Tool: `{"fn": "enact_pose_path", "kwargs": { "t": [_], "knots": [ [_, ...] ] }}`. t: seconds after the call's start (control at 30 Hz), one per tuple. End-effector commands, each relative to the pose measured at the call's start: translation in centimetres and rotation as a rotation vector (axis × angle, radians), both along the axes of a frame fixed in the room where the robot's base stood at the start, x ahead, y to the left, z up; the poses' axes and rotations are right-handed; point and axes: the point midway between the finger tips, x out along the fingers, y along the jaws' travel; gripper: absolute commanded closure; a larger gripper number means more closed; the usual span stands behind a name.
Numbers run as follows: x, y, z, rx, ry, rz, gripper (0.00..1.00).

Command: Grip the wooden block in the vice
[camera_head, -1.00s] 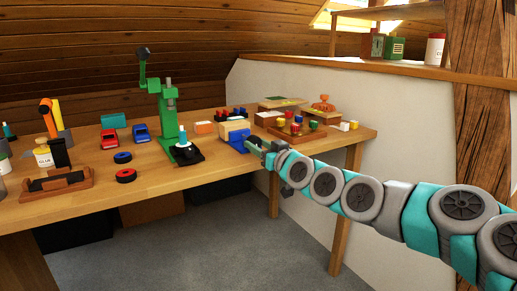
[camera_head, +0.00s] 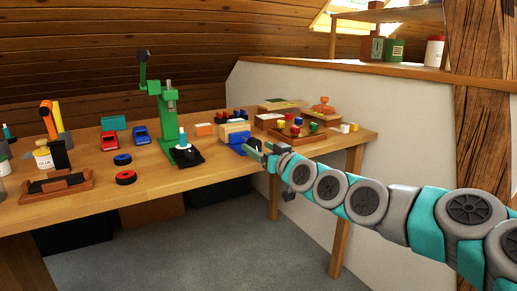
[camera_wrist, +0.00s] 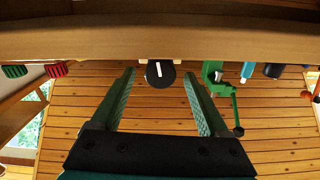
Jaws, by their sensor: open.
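The blue vice (camera_head: 238,138) stands at the front edge of the workbench, right of the green drill press. The pale wooden block (camera_head: 234,127) sits at the top of the vice, between its jaws as far as I can tell. My gripper (camera_head: 261,147) is just in front and to the right of the vice, open and empty. In the wrist view, which appears upside down, my green fingers (camera_wrist: 160,85) are spread wide. A round black disc with a white bar (camera_wrist: 160,73), apparently the front of the vice's screw, shows between them, apart from both. The block is not distinguishable there.
The green drill press (camera_head: 169,110) stands left of the vice. A tray with coloured pieces (camera_head: 296,131) lies to the right. Toy cars and loose wheels (camera_head: 125,177) are farther left. The space before the bench edge is clear.

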Motion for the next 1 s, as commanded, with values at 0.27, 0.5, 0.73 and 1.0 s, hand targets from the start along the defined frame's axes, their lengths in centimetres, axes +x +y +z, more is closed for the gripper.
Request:
{"fn": "enact_pose_path", "kwargs": {
  "t": [0.27, 0.5, 0.73, 1.0],
  "knots": [
    [-2.8, -2.0, -0.1, -0.001, 0.001, -0.001, 0.22],
    [-5.1, -3.4, -0.1, 0.000, 0.000, 0.001, 0.22],
    [-5.9, -3.9, -0.1, 0.000, 0.000, 0.000, 0.22],
    [-5.9, -3.9, -0.1, -0.001, 0.001, 0.001, 0.22]
  ]
}}
